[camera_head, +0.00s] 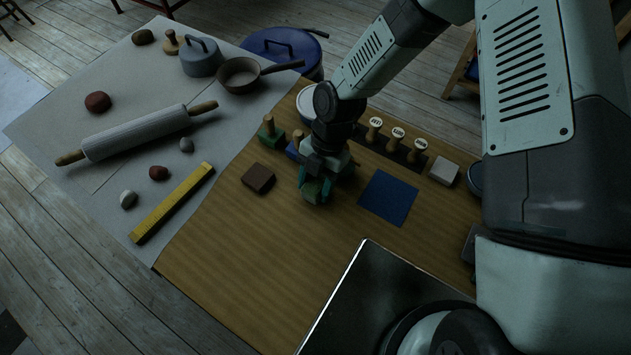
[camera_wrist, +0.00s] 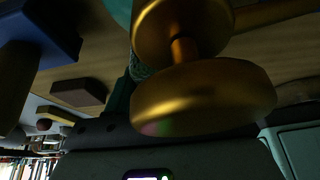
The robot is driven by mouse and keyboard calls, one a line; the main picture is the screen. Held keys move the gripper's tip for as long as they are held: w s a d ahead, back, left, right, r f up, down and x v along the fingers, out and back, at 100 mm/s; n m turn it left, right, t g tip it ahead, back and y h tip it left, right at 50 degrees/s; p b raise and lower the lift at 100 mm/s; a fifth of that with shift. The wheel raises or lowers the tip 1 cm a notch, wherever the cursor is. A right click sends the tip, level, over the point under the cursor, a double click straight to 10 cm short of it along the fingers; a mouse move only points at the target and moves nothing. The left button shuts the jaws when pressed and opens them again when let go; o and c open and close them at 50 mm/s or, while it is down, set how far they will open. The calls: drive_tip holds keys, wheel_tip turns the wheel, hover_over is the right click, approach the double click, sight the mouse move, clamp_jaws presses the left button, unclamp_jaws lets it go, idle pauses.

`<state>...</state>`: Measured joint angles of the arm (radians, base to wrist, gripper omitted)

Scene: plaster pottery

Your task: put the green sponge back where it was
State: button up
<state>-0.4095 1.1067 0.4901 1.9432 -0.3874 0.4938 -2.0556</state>
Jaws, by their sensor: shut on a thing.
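My gripper (camera_head: 314,186) points down over the wooden board, right of the brown block. It is shut on the green sponge (camera_head: 312,193), a small dark-green block between teal fingers. I cannot tell whether the sponge touches the board. In the wrist view a strip of green textured sponge (camera_wrist: 142,70) shows beside a teal finger. A large gold-coloured, spool-shaped thing (camera_wrist: 205,98) hides most of the rest of it.
Close behind my gripper stand a green block with a wooden knob (camera_head: 269,133) and a blue block (camera_head: 293,150). A row of knobbed stamps (camera_head: 397,138) is to the right. The brown block (camera_head: 258,178) is left, the flat blue square (camera_head: 388,197) right. The board's front is clear.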

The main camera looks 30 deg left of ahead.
drive_tip(key=shift+f, duration=0.2)
drive_tip(key=o, duration=1)
drive_tip(key=shift+r, duration=0.15)
drive_tip(key=v, duration=1.2)
drive_tip(key=shift+r, duration=0.1)
